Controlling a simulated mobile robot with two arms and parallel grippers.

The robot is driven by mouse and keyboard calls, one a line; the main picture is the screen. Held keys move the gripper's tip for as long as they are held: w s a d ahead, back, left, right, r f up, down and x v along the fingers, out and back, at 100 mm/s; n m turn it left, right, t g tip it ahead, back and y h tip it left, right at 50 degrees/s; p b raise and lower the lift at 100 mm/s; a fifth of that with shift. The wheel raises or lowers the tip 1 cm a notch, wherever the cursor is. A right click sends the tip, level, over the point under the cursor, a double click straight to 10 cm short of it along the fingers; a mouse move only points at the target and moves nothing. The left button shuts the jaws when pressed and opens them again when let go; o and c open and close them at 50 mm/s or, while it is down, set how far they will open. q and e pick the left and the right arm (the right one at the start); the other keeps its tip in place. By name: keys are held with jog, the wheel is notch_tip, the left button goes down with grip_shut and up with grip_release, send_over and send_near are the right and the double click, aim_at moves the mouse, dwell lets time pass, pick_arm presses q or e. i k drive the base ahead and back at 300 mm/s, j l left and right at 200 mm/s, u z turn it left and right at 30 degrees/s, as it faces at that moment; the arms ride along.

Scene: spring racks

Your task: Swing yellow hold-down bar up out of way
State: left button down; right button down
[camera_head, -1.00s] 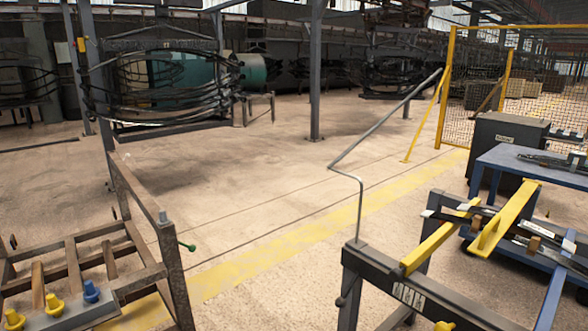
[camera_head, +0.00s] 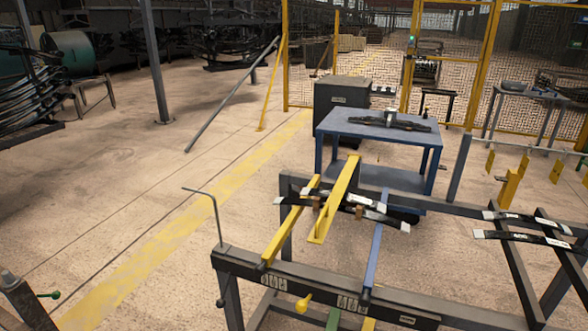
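Two yellow bars show on the dark rack (camera_head: 300,273) at the centre. The narrower yellow bar (camera_head: 288,226) runs from the front rail back toward the leaf springs. The wider yellow bar (camera_head: 336,198) lies across above the leaf springs (camera_head: 372,211), its near end short of the front rail. I cannot tell from the picture which one is the hold-down bar. A blue bar (camera_head: 376,243) runs alongside on the right. A yellow knob (camera_head: 303,303) is on the front of the rack. Neither of my grippers is in view.
A blue table (camera_head: 340,127) with dark parts stands behind the rack, beside a dark cabinet (camera_head: 338,97). A bent grey rod (camera_head: 213,205) rises from the rack's left corner. More leaf springs (camera_head: 525,217) lie at right. The floor to the left is open.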

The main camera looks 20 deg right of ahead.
aim_at(317, 234)
jog(key=k+l+z, duration=0.1)
jog(key=z, duration=0.95)
